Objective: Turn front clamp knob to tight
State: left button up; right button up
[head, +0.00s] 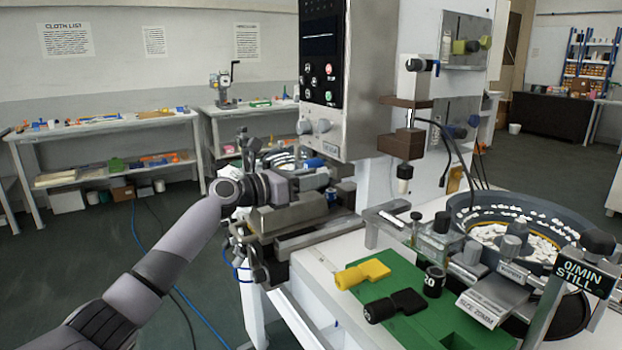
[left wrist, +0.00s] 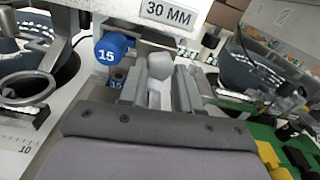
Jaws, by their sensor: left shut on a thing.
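My left gripper (head: 322,180) reaches in from the left to the front of the machine's vise-like clamp (head: 300,222). In the left wrist view the fingers (left wrist: 158,88) are shut on a pale, rounded knob, which I take to be the front clamp knob (left wrist: 160,67). The fingers hide much of it, and no tight or loose mark on it can be read. In the head view the gripper hides the knob. My right gripper is not in view.
The machine head (head: 325,75) stands above. A green mat (head: 435,310) holds yellow and black pieces; a bowl of white pieces (head: 520,215) stands right.

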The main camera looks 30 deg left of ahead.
pick_arm(q)
jog(key=shift+m, duration=0.3)
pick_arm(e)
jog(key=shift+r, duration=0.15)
pick_arm(q)
jog(key=shift+r+m+b, duration=0.15)
jog(key=shift+m+b, duration=5.1)
jog(key=shift+m, duration=11.25)
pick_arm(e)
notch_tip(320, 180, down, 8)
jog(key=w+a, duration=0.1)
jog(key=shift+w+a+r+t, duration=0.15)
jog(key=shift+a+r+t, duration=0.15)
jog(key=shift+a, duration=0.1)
